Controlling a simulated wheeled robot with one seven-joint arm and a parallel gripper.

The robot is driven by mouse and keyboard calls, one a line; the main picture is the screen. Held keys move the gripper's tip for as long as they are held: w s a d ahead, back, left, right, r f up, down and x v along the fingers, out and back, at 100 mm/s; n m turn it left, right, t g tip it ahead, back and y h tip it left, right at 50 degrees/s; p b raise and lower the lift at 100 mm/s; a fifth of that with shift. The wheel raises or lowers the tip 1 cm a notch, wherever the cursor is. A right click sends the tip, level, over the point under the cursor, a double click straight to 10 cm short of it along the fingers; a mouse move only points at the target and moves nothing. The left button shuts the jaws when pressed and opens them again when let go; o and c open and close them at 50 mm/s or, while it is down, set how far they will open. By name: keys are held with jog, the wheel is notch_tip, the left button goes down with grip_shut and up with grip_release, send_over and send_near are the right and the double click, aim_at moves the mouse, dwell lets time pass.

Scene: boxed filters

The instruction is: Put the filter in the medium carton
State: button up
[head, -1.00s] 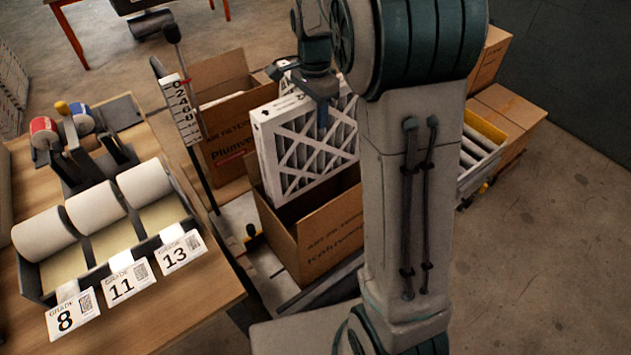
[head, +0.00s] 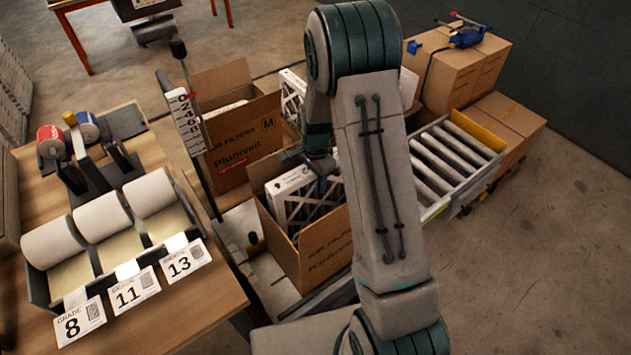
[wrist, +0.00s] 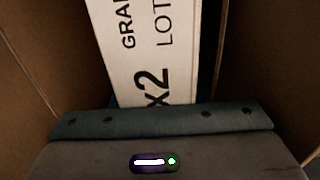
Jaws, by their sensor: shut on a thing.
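My gripper (head: 320,172) is shut on a white-framed pleated filter (head: 292,208) with a lattice face. The filter stands mostly inside the open front carton (head: 318,256), its top near the carton's rim. In the wrist view the filter's white printed edge (wrist: 150,55) runs up from my gripper (wrist: 163,112), with brown carton walls on both sides. Behind it stands another open carton (head: 238,150), printed "Plumveil" and marked M. The front carton's size mark cannot be read. My arm hides part of the front carton's right side.
Another white filter (head: 292,92) shows behind the cartons, partly hidden by my arm. A roller conveyor (head: 450,158) and stacked closed boxes (head: 462,78) are at right. A wooden bench (head: 190,320) with paper rolls (head: 105,215) is at left, beside a scale post (head: 188,120).

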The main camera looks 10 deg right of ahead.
aim_at(317, 197)
notch_tip(317, 197, down, 2)
jog(key=shift+f, duration=0.15)
jog(key=shift+f+b, duration=0.55)
jog(key=shift+f, duration=0.1)
jog(key=o, duration=1.3)
jog(key=shift+r, duration=0.1)
